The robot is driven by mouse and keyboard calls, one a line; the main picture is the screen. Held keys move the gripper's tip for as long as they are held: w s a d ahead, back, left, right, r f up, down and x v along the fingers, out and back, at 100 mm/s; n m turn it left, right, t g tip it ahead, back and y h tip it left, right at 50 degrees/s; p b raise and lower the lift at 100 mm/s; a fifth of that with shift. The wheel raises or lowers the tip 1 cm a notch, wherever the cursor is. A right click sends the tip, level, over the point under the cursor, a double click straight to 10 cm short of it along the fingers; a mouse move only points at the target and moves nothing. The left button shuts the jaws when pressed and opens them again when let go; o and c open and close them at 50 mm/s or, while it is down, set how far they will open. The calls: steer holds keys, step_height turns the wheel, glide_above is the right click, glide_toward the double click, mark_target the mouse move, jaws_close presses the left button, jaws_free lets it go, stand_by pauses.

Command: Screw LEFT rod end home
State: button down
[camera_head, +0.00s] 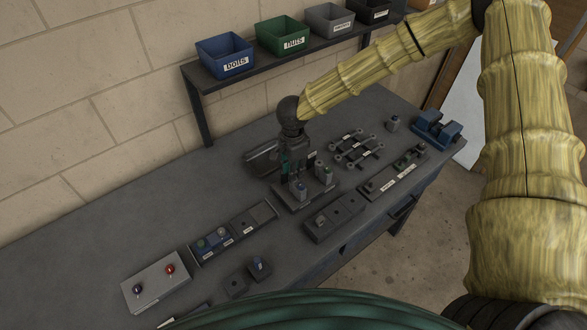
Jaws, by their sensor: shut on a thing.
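My gripper (291,165) points down over the dark fixture (290,206) at the middle of the bench. Its jaws are closed on a small part at the fixture's left-rear side, which I take to be the left rod end. The part is mostly hidden by the jaws and too small to make out, so its thread and seating cannot be told. Two short upright pieces with pale sides, one at the front (299,190) and one at the right (325,175), stand on the fixture close to the gripper.
A frame of dark rods (357,148) lies to the right, behind a labelled tray (378,188). A blue vise-like block (437,128) is at the far right. A button box (153,287) and a long tray (233,232) are at left. Bins, including blue bolts (225,56), stand on a shelf.

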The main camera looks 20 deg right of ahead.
steer(key=shift+n, duration=0.5)
steer(key=n, duration=0.4)
steer(key=shift+f+n, duration=0.1)
steer(key=shift+n, duration=0.3)
steer(key=c, duration=1.5)
jaws_free()
steer(key=shift+o, duration=0.2)
steer(key=shift+a, duration=0.1)
steer(key=shift+d, duration=0.2)
steer(key=shift+a, duration=0.1)
